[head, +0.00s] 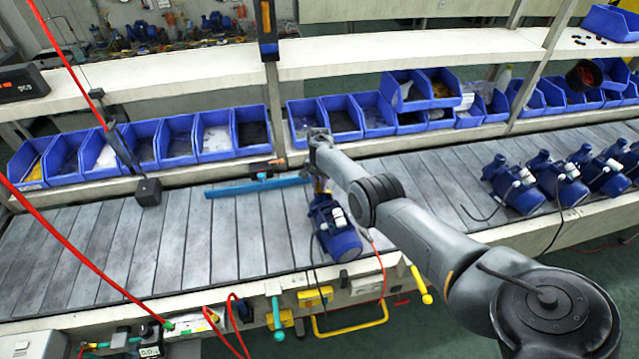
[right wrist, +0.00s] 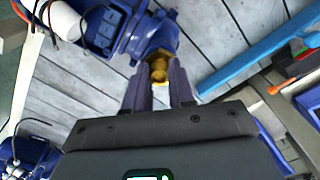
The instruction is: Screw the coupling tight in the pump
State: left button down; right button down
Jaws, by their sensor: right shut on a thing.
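A blue pump (head: 336,236) stands on the slatted conveyor near its front edge, left of my right arm. The pump also shows at the top of the right wrist view (right wrist: 160,32). The brass coupling (right wrist: 158,69) sits at the mouth of the pump's blue port. My right gripper (right wrist: 159,84) has its two dark fingers closed on the coupling, one on each side. In the head view the right gripper (head: 321,179) is at the top of the pump, and the coupling is mostly hidden there. How far the coupling is threaded cannot be seen. My left gripper is not in view.
A blue bar (head: 240,188) lies on the conveyor behind the pump. Several other blue pumps (head: 515,186) stand at the right. Blue bins (head: 178,140) line the back. A black block-ended tool (head: 147,192) and red hoses hang at the left. The left conveyor is clear.

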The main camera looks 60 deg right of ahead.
jog(key=shift+f+m, duration=0.1)
jog(key=shift+m, duration=1.1)
jog(key=m+b, duration=0.1)
jog(key=m, duration=0.1)
jog(key=shift+m+b, duration=0.4)
jog(key=shift+m, duration=0.3)
jog(key=shift+f+m+b, duration=0.1)
jog(key=shift+m+b, duration=0.7)
jog(key=shift+m, duration=0.9)
